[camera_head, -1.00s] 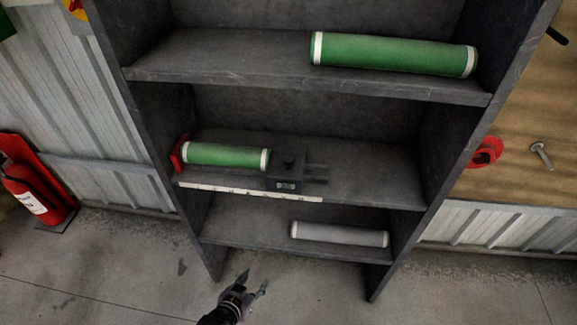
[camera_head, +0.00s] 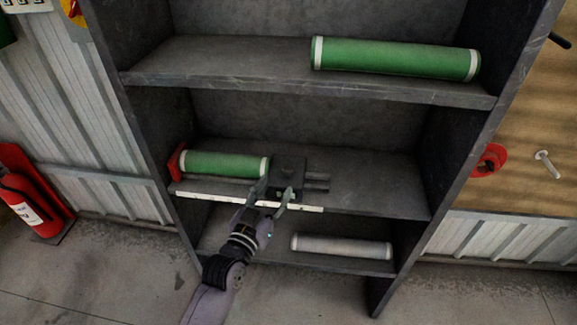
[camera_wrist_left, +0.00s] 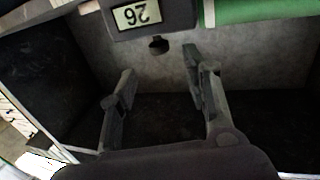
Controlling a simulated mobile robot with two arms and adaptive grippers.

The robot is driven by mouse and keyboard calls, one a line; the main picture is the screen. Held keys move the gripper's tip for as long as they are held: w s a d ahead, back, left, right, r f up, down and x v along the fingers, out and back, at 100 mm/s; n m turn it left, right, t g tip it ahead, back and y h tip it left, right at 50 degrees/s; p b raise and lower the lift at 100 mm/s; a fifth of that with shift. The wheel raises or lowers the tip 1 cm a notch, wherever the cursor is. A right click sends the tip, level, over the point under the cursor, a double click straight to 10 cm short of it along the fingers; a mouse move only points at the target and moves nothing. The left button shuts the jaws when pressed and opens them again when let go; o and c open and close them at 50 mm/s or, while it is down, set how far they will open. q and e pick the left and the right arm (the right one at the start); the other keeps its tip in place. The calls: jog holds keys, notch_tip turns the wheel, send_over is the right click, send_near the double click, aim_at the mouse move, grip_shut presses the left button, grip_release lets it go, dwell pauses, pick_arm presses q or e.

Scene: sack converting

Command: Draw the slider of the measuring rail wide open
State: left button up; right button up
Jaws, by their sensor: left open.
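The measuring rail's dark slider (camera_head: 289,166) sits on the middle shelf, against the right end of a green roll (camera_head: 222,164). A red end stop (camera_head: 175,162) stands at the roll's left end. A white scale strip (camera_head: 215,200) runs along the shelf's front edge. My left gripper (camera_head: 273,190) is open in front of the slider, and its fingers overlap the slider's lower part in the head view. In the left wrist view the slider (camera_wrist_left: 165,20) shows a display reading 26 upside down and a dark knob, beyond the open, empty fingers (camera_wrist_left: 163,78). My right gripper is not in view.
A larger green roll (camera_head: 395,58) lies on the upper shelf and a grey roll (camera_head: 341,245) on the lower shelf. The dark shelf unit's side walls bound the space. The middle shelf is clear right of the rail. A fire extinguisher (camera_head: 30,200) stands at the left.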

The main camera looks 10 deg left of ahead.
aim_at(286, 172)
pick_arm(q)
jog(key=x, duration=0.9)
jog(key=shift+w, duration=0.2)
grip_shut()
dwell(0.5)
